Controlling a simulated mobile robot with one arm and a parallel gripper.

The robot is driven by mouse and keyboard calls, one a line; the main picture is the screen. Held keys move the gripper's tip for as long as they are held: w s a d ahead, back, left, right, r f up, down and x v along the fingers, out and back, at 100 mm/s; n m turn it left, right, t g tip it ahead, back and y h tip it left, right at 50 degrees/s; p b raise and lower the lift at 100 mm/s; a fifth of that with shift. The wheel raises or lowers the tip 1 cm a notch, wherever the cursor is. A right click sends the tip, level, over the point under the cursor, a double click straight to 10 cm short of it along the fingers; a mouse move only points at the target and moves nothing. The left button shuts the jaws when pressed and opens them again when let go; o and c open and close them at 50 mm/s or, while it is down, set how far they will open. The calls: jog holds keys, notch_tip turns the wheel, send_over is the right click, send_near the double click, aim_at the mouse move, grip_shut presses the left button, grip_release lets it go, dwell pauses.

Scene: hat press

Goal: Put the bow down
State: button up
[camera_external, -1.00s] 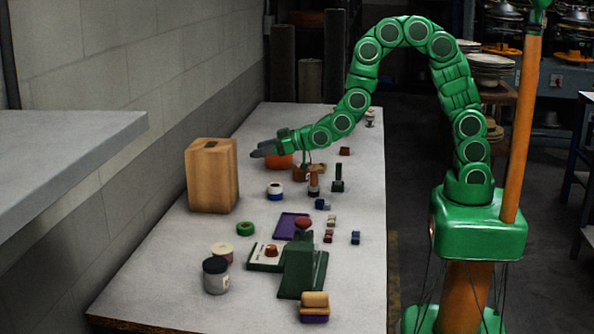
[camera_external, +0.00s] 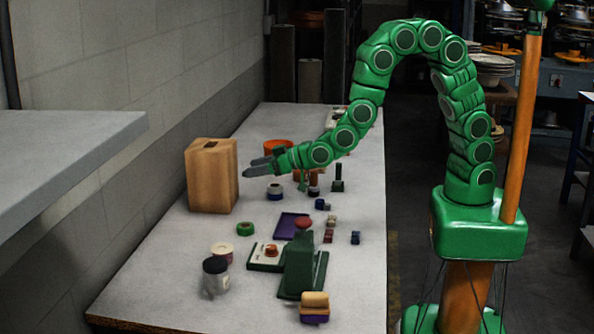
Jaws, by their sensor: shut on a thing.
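My gripper (camera_external: 257,167) has dark grey fingers. It points left above the table, just right of the wooden block and over the blue and white round tin (camera_external: 275,192). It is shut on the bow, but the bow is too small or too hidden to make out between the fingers. A gap shows between the two fingertips. My arm arches over from the right and hides part of the table's far end.
A tall wooden block (camera_external: 211,176) stands at the left edge of the grey table (camera_external: 180,262). A green press (camera_external: 301,267), a purple pad (camera_external: 285,226), a green ring (camera_external: 245,228) and a dark-lidded jar (camera_external: 216,279) stand nearer. An orange bowl (camera_external: 279,147) is behind the gripper. The table's near left is clear.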

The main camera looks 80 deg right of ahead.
jog(key=s+a, duration=0.6)
jog(key=a, duration=0.5)
send_over(374, 274)
jog(key=shift+f, duration=1.55)
jog(key=shift+f, duration=0.1)
jog(key=shift+f, duration=4.7)
jog(key=shift+f, duration=0.15)
jog(key=o, duration=1)
